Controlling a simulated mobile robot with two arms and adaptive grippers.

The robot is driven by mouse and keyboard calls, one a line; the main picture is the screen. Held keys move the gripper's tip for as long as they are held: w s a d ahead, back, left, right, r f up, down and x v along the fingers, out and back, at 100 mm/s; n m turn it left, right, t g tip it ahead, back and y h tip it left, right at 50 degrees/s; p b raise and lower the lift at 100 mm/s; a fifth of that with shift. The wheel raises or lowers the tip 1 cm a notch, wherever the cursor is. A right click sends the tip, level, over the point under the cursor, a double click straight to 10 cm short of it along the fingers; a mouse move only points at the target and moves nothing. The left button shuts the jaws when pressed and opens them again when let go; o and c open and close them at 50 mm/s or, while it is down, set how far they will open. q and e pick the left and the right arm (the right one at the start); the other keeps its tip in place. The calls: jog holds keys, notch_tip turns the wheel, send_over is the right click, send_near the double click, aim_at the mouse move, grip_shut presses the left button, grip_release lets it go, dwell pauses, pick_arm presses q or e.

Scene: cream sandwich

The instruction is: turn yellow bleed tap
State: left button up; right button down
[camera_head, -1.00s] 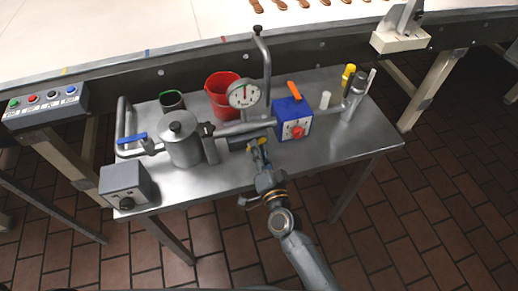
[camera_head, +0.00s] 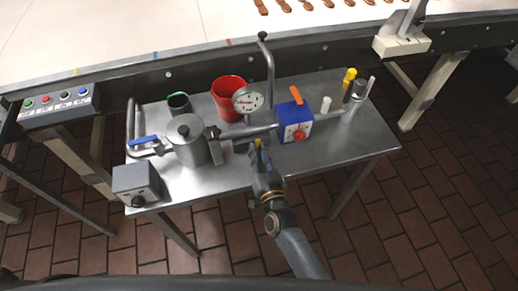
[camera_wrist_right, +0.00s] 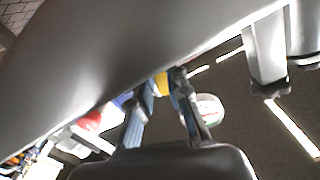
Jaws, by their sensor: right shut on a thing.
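The yellow bleed tap (camera_head: 258,144) sits low on the steel pipe, below the round pressure gauge (camera_head: 248,99), on the metal table. My right gripper (camera_head: 260,156) reaches up to it from the front edge of the table. In the right wrist view the yellow tap (camera_wrist_right: 162,83) shows between the two fingers of my right gripper (camera_wrist_right: 165,88), which is shut on it. The fingers hide part of the tap. My left gripper is not in view.
A metal pot (camera_head: 187,140) with a blue-handled valve (camera_head: 142,140) stands left of the tap. A red bucket (camera_head: 229,92) is behind, and a blue box (camera_head: 294,121) with an orange lever is to the right. The table (camera_head: 350,145) is bare at front right.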

dwell(0.4)
jog(key=c, duration=1.3)
grip_release()
jog(key=shift+v, duration=6.05)
jog(key=s+d+f+n+g+h, duration=0.1)
jog(key=s+d+f+g, duration=0.15)
jog(key=f, duration=0.55)
jog(key=s+d+f+g, duration=0.2)
jog(key=s+f, duration=0.1)
jog(key=f, duration=0.5)
jog(key=s+d+f+n+g+h, duration=0.1)
jog(key=s+d+f+g, duration=0.15)
jog(key=f, duration=0.65)
jog(key=s+d+f+g+h, duration=0.1)
jog(key=s+d+f+g, duration=0.2)
jog(key=s+d+f, duration=0.2)
jog(key=s+d+f+g+h, duration=0.1)
jog(key=s+d+f+g, duration=0.2)
jog(key=s, duration=0.8)
jog(key=s+d+f+g+h, duration=0.1)
jog(key=s+d+f+g, duration=0.2)
jog(key=s+d+f, duration=0.4)
jog(key=shift+s+d+f+h, duration=0.15)
jog(key=shift+s+f, duration=0.1)
jog(key=shift+s, duration=0.15)
jog(key=shift+s+d+f+h, duration=0.15)
jog(key=shift+s+f, duration=0.1)
jog(key=shift+s, duration=0.15)
